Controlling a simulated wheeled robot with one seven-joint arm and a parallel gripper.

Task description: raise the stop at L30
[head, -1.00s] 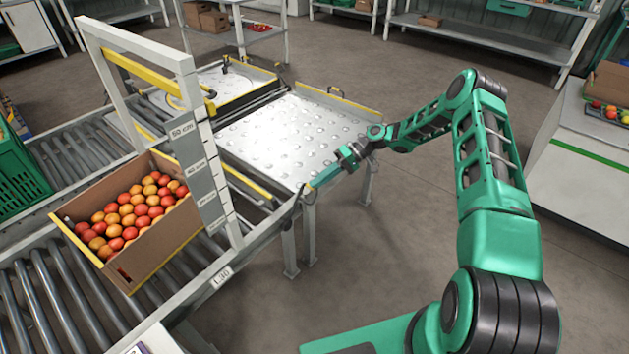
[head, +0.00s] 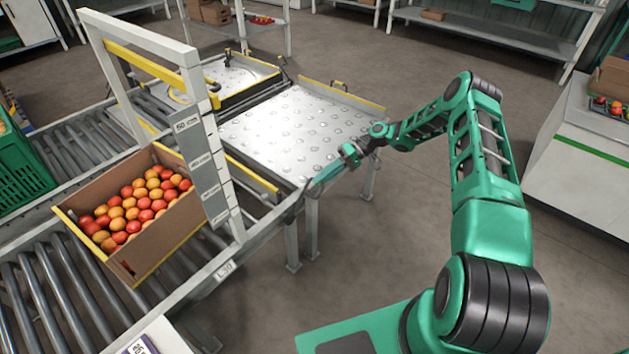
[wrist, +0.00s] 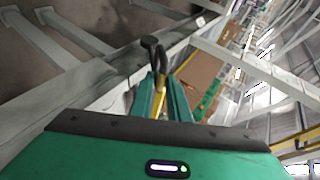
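The L30 label (head: 224,270) is on the conveyor's side rail. Beyond the measuring gate, a yellow stop bar (head: 252,174) lies along the near side of the ball table. My gripper (head: 312,189) is low at the rail by the ball table's near corner. In the wrist view, a black knobbed handle (wrist: 150,44) stands just beyond my gripper (wrist: 162,76). The two green fingers have a narrow gap, with a yellow strip (wrist: 160,103) showing in it. Whether the fingers press on the handle is hidden.
The ball table (head: 285,130) is empty. A green crate (head: 22,170) is at the left. A white counter (head: 575,165) stands at the right, with open floor between.

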